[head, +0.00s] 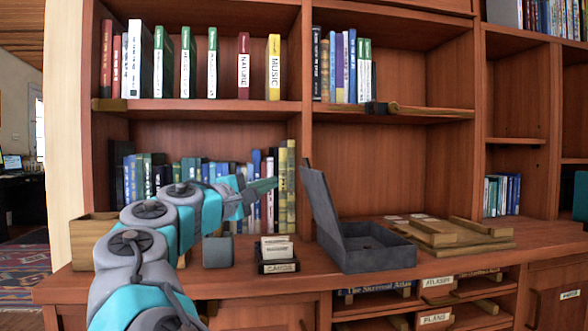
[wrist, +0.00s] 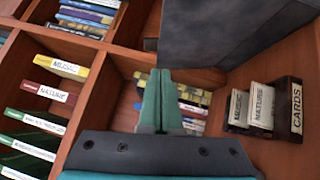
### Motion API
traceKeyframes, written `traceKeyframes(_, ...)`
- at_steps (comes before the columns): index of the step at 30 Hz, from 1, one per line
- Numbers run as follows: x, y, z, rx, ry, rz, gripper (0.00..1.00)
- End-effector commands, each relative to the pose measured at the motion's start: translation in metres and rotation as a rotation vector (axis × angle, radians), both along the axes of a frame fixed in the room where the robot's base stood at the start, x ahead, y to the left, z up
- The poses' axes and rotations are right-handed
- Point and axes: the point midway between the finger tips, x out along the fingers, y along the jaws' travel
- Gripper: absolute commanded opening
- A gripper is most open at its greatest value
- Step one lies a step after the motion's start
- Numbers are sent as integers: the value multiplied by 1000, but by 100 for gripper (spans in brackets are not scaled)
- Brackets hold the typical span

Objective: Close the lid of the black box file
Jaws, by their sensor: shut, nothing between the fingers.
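The black box file (head: 375,250) stands on the wooden counter right of centre in the head view. Its lid (head: 321,212) is raised, tilted slightly back to the left, and the inside of the box is visible and looks empty. In the wrist view a large dark grey panel (wrist: 225,30), apparently the box file's lid, fills the top right. My gripper (head: 275,183) is shut and empty, just left of the raised lid at about its upper height.
A card holder (head: 278,266) labelled CARDS sits on the counter left of the box file, beside a small grey cup (head: 217,251). Wooden trays (head: 450,236) lie to its right. Book rows (head: 270,190) stand behind my gripper. A wooden box (head: 90,238) is at the left.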

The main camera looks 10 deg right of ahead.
Motion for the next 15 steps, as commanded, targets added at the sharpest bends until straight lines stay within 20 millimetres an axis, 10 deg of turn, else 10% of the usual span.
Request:
traceKeyframes(6, 14, 34, 0, -114, -4, 22, 0)
traceKeyframes(15, 41, 7, 7, -114, -2, 20, 0)
